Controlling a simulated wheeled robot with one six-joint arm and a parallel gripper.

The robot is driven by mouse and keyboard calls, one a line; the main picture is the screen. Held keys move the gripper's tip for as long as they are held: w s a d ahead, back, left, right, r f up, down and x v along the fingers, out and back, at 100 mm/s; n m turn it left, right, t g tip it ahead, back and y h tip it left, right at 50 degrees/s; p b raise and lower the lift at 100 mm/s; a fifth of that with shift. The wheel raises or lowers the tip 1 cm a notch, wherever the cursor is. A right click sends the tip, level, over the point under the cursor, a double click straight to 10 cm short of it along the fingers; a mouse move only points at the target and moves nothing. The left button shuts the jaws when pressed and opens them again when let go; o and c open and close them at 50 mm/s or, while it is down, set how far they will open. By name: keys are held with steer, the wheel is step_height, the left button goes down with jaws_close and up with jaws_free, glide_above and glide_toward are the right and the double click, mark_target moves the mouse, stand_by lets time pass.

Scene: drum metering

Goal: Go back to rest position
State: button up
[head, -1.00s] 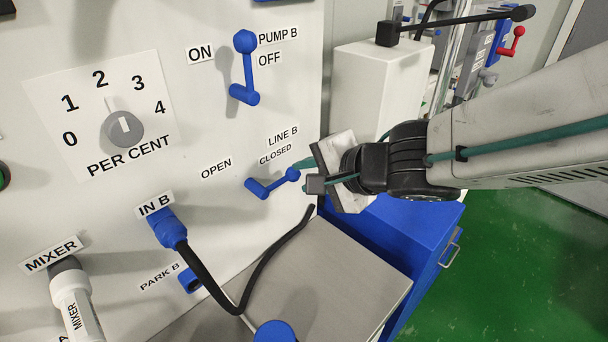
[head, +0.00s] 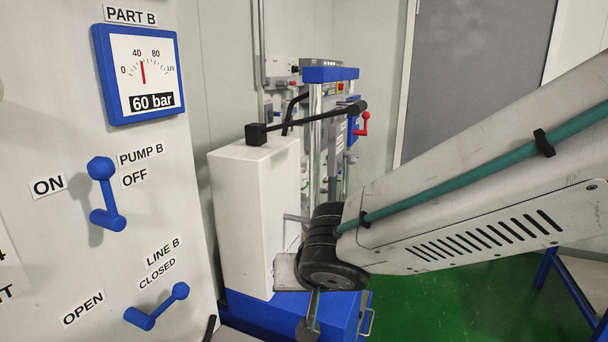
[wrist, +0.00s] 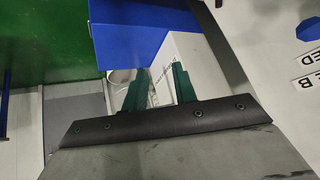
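My gripper (wrist: 158,82) shows in the wrist view as two green fingers set apart, with nothing held between them. In the head view my arm reaches in from the right, and the wrist bends down in front of the blue and white unit; the fingers are mostly hidden there. The gripper is clear of the panel. The blue LINE B lever (head: 156,307) has its knob up and right, towards CLOSED. The blue PUMP B lever (head: 105,195) has its knob upward, beside the ON and OFF labels.
A white box (head: 250,215) stands on a blue cabinet (head: 255,310) close behind my wrist, with a black-handled bar (head: 310,124) on top. The PART B gauge (head: 141,75) reads 60 bar. Green floor (head: 430,310) is open at right, near a blue-legged table (head: 573,300).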

steer(key=s+d+r+n+g+h, duration=0.1)
steer(key=s+d+h, duration=0.1)
steer(key=d, duration=0.5)
steer(key=s+d+g+h, duration=0.1)
steer(key=s+d+h, duration=0.1)
steer(key=d, duration=0.5)
steer(key=s+d+r+m+g+y, duration=0.1)
steer(key=s+d+r+m+g, duration=0.1)
steer(key=s+d, duration=1.1)
step_height(320, 180, up, 2)
steer(key=shift+s+d+r+g, duration=0.2)
steer(key=shift+s+g, duration=0.35)
steer(key=shift+g, duration=0.25)
